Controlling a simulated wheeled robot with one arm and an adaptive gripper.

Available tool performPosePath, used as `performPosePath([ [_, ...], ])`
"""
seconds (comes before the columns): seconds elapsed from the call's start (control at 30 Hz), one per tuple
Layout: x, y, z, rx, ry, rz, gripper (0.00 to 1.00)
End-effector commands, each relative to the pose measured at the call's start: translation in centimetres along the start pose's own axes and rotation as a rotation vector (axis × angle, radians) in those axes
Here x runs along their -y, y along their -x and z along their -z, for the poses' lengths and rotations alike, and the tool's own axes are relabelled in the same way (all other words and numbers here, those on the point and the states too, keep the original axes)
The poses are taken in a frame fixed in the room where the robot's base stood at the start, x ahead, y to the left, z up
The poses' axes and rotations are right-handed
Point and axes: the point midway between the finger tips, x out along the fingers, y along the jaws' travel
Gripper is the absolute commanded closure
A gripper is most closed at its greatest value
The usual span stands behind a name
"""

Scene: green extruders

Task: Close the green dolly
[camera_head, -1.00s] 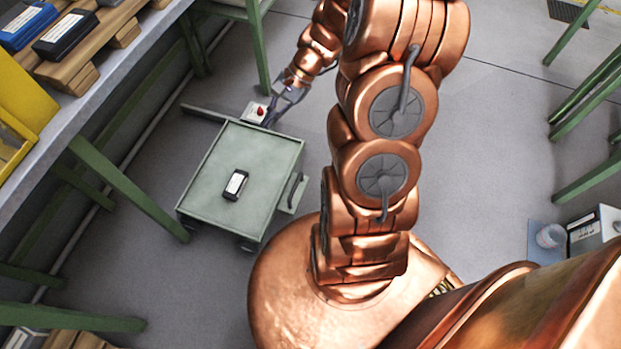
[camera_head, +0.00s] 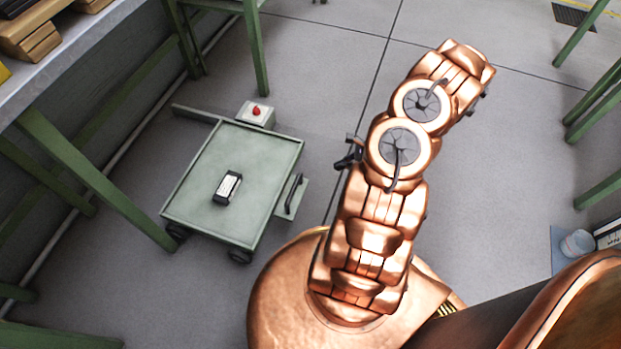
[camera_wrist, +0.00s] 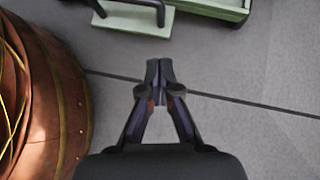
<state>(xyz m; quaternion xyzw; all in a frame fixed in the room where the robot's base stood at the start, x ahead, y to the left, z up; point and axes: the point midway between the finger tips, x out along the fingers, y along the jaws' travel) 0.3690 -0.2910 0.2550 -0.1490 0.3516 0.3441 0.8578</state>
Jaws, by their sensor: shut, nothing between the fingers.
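The green dolly (camera_head: 205,175) stands on the floor left of my arm in the head view. A green part with a dark handle (camera_head: 293,194) sticks out from its right side, below the top. In the wrist view this handle (camera_wrist: 160,13) shows at the top edge, with part of the dolly's green body (camera_wrist: 215,7) beside it. My gripper (camera_wrist: 160,68) is shut and empty over bare floor, apart from the handle. In the head view my arm mostly hides it.
A small dark device (camera_head: 228,188) lies on the dolly's top. A pale box with a red button (camera_head: 257,113) sits at its far edge. A workbench (camera_head: 75,45) with green legs runs along the left.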

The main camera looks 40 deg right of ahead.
Motion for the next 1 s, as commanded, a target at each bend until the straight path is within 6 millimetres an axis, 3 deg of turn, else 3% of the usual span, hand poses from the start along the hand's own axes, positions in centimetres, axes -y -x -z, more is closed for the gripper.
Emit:
performPosePath([
  [0.1, -0.1, -0.5, 1.3, -0.003, -0.029, 0.011, 1.00],
  [0.27, -0.1, -1.7, 1.5, -0.003, -0.032, 0.011, 1.00],
  [0.8, -0.2, -11.0, 1.6, -0.002, -0.031, 0.008, 1.00],
  [1.0, 0.0, -12.6, -0.6, -0.002, -0.029, 0.009, 1.00],
])
